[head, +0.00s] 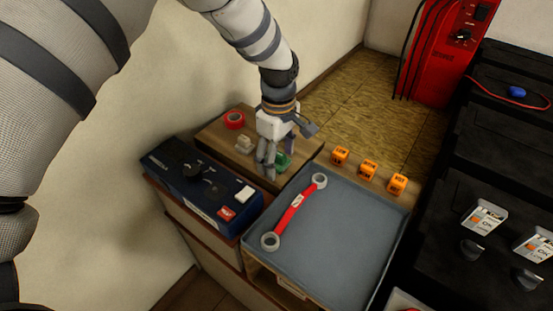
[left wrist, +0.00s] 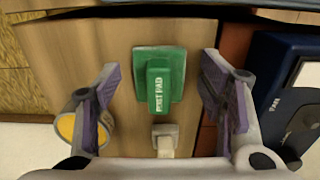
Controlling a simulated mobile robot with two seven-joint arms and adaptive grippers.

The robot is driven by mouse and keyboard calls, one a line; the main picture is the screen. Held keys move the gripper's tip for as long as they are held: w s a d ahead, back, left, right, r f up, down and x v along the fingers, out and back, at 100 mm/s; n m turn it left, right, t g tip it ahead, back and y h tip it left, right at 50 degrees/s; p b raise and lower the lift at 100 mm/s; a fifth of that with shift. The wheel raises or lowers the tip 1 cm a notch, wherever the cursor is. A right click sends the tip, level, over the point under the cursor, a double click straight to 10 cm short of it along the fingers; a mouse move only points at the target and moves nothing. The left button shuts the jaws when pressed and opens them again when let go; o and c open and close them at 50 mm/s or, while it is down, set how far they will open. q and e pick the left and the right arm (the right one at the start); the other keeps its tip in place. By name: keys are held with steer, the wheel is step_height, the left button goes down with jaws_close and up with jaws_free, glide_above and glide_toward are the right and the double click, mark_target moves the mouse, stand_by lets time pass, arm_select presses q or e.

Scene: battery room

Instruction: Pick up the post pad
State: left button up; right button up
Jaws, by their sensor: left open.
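The green post pad (head: 283,161) lies on a wooden cabinet top, partly hidden behind my fingers in the head view. In the left wrist view the post pad (left wrist: 158,80) shows a raised green block with white "POST PAD" lettering on a wider green base. My left gripper (head: 267,177) points down over the cabinet top, with its fingers close to the pad. In the left wrist view its open fingers (left wrist: 170,95) stand either side of the pad with gaps, and nothing is between them in grip. My right gripper is not in view.
A small beige block (left wrist: 165,140) lies near the pad. A grey-blue tray (head: 345,235) holds a red-handled wrench (head: 295,210). Several orange cubes (head: 368,169) line its far edge.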

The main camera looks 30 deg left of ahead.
mark_target(279, 154)
arm_select(q)
steer(key=shift+r, duration=0.1)
steer(key=shift+c, duration=0.5)
steer(key=c, duration=0.9)
steer(key=shift+c, duration=0.2)
steer(key=shift+w+r, duration=0.1)
steer(key=shift+r, duration=0.25)
step_height(279, 154, up, 3)
steer(key=shift+r, duration=0.1)
steer(key=s+d+r+p, duration=0.3)
steer(key=s+d+r, duration=0.5)
steer(key=d, duration=0.3)
steer(key=shift+s+r, duration=0.35)
steer(key=shift+r, duration=0.2)
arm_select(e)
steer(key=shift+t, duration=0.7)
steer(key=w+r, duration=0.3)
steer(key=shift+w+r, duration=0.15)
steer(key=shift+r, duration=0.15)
